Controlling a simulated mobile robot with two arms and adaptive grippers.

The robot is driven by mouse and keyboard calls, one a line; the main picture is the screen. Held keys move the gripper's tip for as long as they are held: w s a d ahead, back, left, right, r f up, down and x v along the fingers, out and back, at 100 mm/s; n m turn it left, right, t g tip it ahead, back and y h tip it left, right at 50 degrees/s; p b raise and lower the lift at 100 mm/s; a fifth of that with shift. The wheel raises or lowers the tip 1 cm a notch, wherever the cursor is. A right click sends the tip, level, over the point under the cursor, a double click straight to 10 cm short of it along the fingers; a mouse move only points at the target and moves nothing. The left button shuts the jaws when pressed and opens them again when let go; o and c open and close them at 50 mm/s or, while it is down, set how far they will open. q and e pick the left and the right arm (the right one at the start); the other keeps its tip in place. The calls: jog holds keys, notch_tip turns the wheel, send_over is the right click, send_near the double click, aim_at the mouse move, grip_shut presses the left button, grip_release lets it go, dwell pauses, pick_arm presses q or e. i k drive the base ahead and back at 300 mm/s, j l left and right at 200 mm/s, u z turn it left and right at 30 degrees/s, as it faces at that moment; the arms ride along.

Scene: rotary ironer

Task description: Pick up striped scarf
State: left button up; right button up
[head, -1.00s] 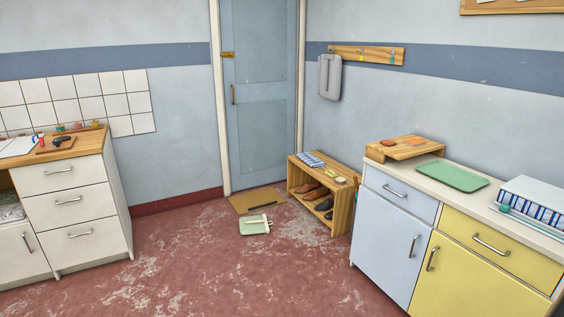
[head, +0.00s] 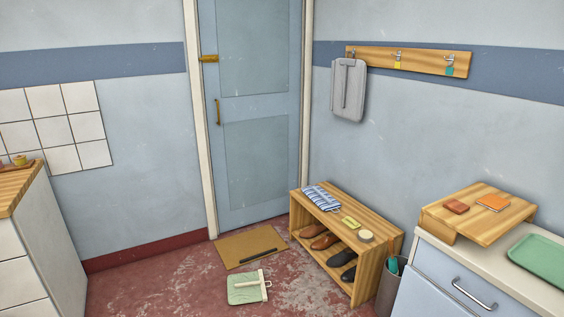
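A folded blue and white striped cloth (head: 322,197), which looks like the striped scarf, lies on the left end of the wooden shoe rack's top (head: 345,213). A small yellow-green item (head: 351,222) and a round pale tin (head: 365,236) lie to its right on the same top, apart from it. Neither of my grippers shows in the head view.
Shoes (head: 326,242) stand inside the rack. A grey bin (head: 390,285) stands between rack and right counter (head: 480,270). A left cabinet (head: 40,250) flanks open red floor.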

aim_at(324, 201)
jog(key=i+z, duration=0.15)
jog(key=i, duration=0.45)
jog(key=i+j+z, duration=0.15)
jog(key=i, duration=0.4)
jog(key=i+j+z, duration=0.1)
jog(key=i, duration=0.5)
jog(key=j, duration=0.1)
